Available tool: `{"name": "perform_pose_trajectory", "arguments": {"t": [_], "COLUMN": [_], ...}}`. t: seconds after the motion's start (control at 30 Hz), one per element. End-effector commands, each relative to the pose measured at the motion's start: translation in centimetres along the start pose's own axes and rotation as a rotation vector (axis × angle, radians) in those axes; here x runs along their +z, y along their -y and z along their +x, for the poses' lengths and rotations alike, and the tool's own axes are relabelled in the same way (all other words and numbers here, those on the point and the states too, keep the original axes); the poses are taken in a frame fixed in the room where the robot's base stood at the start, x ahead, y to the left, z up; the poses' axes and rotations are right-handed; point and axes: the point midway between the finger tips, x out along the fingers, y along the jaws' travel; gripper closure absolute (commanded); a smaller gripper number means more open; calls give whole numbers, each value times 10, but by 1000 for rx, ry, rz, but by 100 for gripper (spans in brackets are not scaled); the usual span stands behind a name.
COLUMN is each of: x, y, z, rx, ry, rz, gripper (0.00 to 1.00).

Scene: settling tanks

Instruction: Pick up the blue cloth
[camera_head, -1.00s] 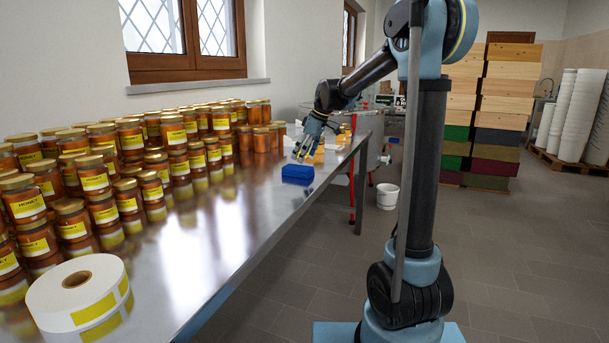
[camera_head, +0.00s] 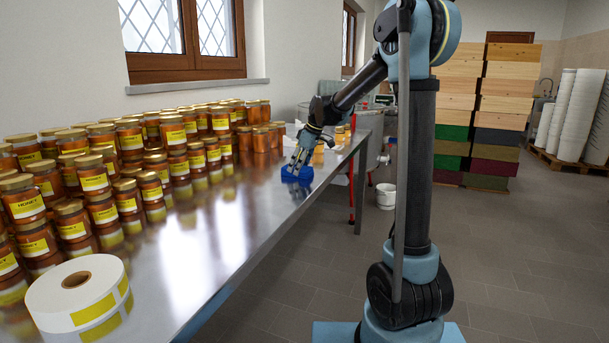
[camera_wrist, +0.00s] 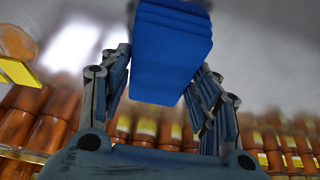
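The blue cloth (camera_head: 297,174), a folded block, lies on the steel table near its right edge. In the wrist view the cloth (camera_wrist: 172,50) fills the upper middle, with its layered folds showing. My gripper (camera_head: 296,171) is down at the cloth in the head view. In the wrist view the fingers of my gripper (camera_wrist: 168,65) stand spread, one along each side of the cloth. The cloth partly hides the fingertips, so I cannot tell whether they touch it.
Many honey jars (camera_head: 127,190) crowd the left side of the steel table (camera_head: 215,235). A label roll (camera_head: 78,300) lies at the near end. A white bucket (camera_head: 386,195) stands on the floor. The table is bare in front of the cloth.

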Motion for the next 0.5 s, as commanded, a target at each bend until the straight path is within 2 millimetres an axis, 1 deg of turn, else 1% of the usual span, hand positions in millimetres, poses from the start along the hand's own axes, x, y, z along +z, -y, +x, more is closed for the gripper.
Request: {"name": "perform_pose_trajectory", "arguments": {"t": [0.33,0.43,0.5], "x": [0,-2,-5], "y": [0,0,0], "z": [0,-6,-12], "rx": [-1,0,0], "ry": [0,0,0], "rz": [0,0,0], "gripper": [68,68,68]}}
